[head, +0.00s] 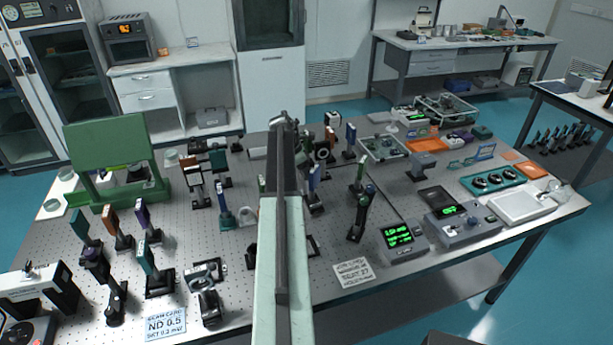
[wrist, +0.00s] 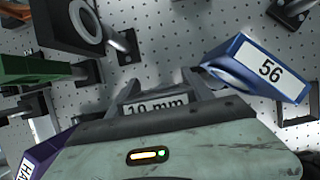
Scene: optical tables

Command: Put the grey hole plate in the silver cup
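My gripper (wrist: 162,88) reaches out over the perforated optical table in the wrist view, its two grey fingers apart. A grey piece labelled "10 mm" (wrist: 157,107) shows between the fingers. I cannot tell whether they touch it or whether it is the grey hole plate. In the head view my arm runs up the middle and hides part of the table; the fingers cannot be made out there. I cannot pick out the silver cup with certainty in either view.
A blue block labelled "56" (wrist: 262,68) is close right of my gripper, and a dark ring mount (wrist: 85,22) is at upper left. Several upright posts with coloured plates crowd the table (head: 215,270). Meters with green displays (head: 403,238) stand at right.

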